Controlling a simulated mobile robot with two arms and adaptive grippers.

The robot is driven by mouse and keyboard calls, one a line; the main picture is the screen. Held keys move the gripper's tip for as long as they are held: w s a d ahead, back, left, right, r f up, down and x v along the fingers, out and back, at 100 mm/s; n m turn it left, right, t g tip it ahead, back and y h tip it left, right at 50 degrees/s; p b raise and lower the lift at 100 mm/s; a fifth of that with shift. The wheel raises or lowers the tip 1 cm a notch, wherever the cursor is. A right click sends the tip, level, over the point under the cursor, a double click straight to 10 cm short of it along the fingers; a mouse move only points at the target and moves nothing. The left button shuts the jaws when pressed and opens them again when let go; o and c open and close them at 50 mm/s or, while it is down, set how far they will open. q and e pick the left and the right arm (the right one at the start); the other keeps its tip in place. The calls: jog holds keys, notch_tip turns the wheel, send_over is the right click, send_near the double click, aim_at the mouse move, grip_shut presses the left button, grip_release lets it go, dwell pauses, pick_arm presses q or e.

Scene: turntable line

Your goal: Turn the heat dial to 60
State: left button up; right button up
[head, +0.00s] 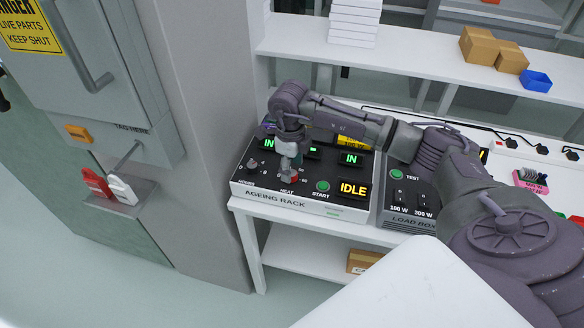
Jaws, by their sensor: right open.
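The ageing rack (262,187) is a dark-topped control box with a white front on the white bench. Its HEAT label is near the front edge, left of the green START button (323,186). My right gripper (289,175) points down just above the HEAT label, its open fingers at the heat dial. The fingers hide most of the dial, so I cannot read its setting or tell whether they touch it. The display (354,190) reads IDLE. My left gripper is out of view.
The load box (408,209) stands right of the rack, partly behind my right arm. A shelf above holds cardboard boxes (477,45) and a blue bin (535,80).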

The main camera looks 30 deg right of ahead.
jog(key=shift+f, duration=1.1)
grip_shut()
